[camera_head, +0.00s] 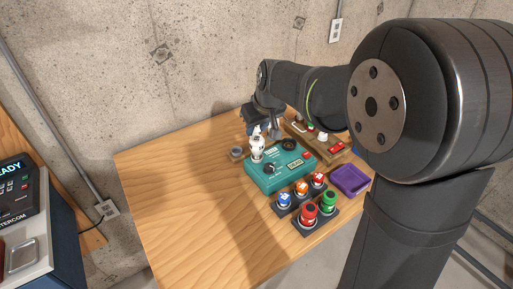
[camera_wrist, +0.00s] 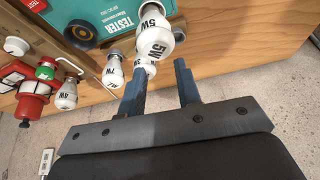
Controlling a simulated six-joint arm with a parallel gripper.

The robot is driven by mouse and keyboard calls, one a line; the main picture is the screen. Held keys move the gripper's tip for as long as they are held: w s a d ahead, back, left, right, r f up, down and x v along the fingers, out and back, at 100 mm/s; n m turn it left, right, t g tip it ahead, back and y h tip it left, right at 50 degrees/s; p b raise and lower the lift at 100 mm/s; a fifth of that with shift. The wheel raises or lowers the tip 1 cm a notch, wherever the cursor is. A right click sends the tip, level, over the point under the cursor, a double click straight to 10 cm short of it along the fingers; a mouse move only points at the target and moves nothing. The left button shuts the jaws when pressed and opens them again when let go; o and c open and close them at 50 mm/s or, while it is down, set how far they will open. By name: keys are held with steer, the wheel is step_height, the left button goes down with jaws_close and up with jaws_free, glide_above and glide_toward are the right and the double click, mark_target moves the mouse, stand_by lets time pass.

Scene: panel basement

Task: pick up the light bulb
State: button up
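White light bulbs show in the wrist view. A bulb marked 5W (camera_wrist: 154,42) stands out near the teal tester (camera_wrist: 95,18), with part of another white bulb just below it. A bulb marked 7W (camera_wrist: 113,73) is to its left, and another bulb (camera_wrist: 66,96) is further left. In the head view a white bulb (camera_head: 257,148) stands upright at the tester's (camera_head: 262,182) back left. My gripper (camera_wrist: 158,68) is open, its two blue fingers apart, with the 5W bulb just beyond the tips. In the head view my gripper (camera_head: 263,120) is close behind the bulb, partly hidden.
A wooden holder (camera_head: 325,150) with a red label stands behind right of the tester. A purple tray (camera_head: 350,180) is at the right. Red (camera_head: 309,214) and green (camera_head: 328,201) units and several small blue and red ones stand in front. The table's (camera_head: 190,210) left side is clear.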

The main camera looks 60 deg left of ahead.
mark_target(254, 138)
steer(key=o, duration=0.7)
step_height(254, 138, up, 8)
steer(key=r+h, duration=0.1)
steer(key=h, duration=0.4)
steer(key=f, duration=1.2)
steer(key=shift+s+a+f, duration=0.15)
steer(key=shift+s+a, duration=0.2)
steer(key=shift+a, duration=0.05)
steer(key=shift+w+d+f, duration=0.15)
steer(key=shift+w+f, duration=0.05)
steer(key=shift+f, duration=1.15)
steer(key=shift+w+d+f, duration=0.15)
steer(key=shift+f, duration=1.2)
